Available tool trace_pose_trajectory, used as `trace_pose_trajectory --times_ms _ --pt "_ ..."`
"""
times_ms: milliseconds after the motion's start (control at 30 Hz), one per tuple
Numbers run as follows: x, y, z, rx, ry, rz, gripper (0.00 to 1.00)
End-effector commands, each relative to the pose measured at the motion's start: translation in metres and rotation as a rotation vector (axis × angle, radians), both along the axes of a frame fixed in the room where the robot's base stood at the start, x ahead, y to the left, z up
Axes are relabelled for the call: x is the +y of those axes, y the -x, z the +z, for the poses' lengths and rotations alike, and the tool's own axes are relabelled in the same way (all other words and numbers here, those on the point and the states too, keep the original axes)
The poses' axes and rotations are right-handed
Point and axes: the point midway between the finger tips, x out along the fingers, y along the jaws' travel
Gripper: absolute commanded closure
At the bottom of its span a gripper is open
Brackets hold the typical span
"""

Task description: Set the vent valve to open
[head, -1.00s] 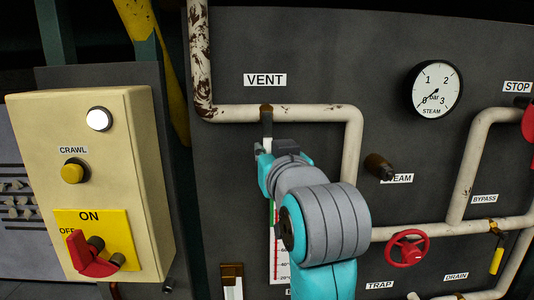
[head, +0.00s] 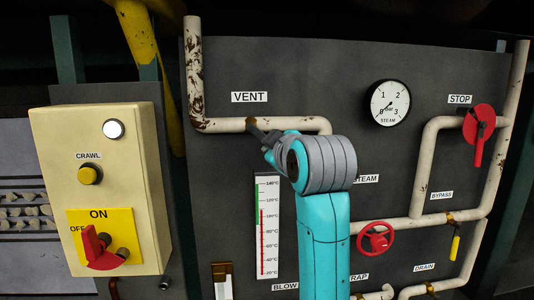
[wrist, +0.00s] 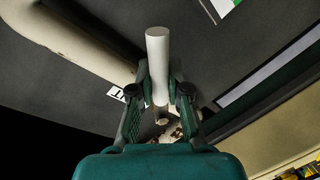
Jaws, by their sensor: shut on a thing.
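The vent valve (head: 252,122) sits on the pale pipe below the VENT label (head: 249,97) in the head view. Its short lever slants down and to the right from the brown valve body, and its lower end is hidden by my gripper (head: 269,146). In the wrist view the pale, round-ended lever (wrist: 158,58) stands between the two fingers of my gripper (wrist: 158,95). The fingers are shut on it. My teal and grey arm hides part of the pipe to the right of the valve.
The yellow control box (head: 98,190) stands at left with a red switch (head: 97,250). A thermometer (head: 268,228) is below the valve. The steam gauge (head: 389,103), red STOP valve (head: 478,125) and red handwheel (head: 375,239) are at right.

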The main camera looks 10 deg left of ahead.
Motion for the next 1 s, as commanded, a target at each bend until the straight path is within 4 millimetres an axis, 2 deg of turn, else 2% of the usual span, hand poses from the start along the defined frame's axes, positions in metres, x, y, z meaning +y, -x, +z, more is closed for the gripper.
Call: trace_pose_trajectory --times_ms 600,1000 --pt "-0.014 -0.005 0.030 -0.186 0.514 -0.001 1.00" --pt "-0.014 -0.005 0.040 -0.248 0.682 0.001 1.00"
